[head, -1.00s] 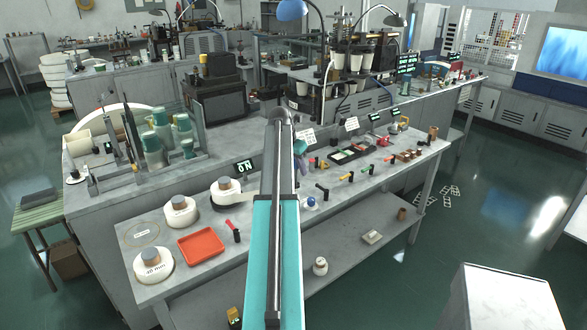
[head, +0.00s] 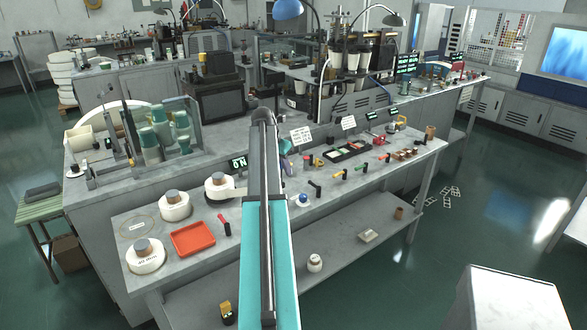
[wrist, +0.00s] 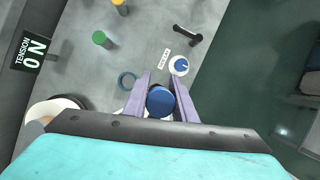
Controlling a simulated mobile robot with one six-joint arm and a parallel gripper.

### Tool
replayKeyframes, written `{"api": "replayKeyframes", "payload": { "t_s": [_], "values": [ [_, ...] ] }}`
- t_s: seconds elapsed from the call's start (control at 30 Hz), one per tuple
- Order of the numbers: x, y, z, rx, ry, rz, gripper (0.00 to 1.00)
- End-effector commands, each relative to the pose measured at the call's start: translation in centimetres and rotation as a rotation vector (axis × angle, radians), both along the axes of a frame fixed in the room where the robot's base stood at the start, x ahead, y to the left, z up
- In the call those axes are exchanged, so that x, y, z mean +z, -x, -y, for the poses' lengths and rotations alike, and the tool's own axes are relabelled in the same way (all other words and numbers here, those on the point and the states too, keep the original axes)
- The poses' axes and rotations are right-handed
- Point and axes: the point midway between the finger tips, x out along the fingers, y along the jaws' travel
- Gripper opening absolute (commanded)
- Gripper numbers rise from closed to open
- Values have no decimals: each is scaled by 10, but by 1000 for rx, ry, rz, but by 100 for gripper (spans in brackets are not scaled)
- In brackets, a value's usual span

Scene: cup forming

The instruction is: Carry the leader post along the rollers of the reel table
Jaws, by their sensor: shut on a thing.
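In the wrist view, the leader post, with a round blue top (wrist: 160,101), is between the purple fingers of my gripper (wrist: 160,88), which is shut on it. In the head view my own arm hides the post and most of the gripper. The reel table (head: 265,235) is a grey bench below. A white-tape reel (head: 219,186) stands left of my arm, with a strip running right from it; part of a reel (wrist: 55,108) shows at lower left in the wrist view. A green-topped piece (wrist: 101,38) and a yellow-topped piece (wrist: 119,8), possibly rollers, stand ahead.
A white dial with a blue knob (wrist: 180,65) and a black handle (wrist: 187,36) lie right of the fingers. A blue ring (wrist: 127,81) is close left. The tension display (wrist: 33,47) reads 0 N. A red tray (head: 193,240) and more reels are at the left.

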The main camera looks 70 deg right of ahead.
Motion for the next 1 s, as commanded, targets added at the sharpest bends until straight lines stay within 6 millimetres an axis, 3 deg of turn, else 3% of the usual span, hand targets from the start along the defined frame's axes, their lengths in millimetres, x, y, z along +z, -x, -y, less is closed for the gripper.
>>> {"api": "replayKeyframes", "payload": {
  "t_s": [0.17, 0.37, 0.7, 1.0],
  "values": [
    [-1, -34, -16, 46, 1, 0, 0],
    [-4, -91, -49, 124, 1, 0, 0],
    [-11, -192, -130, 273, 1, 1, 0],
    [-18, -266, -216, 388, 1, 1, 0]
  ]
}}
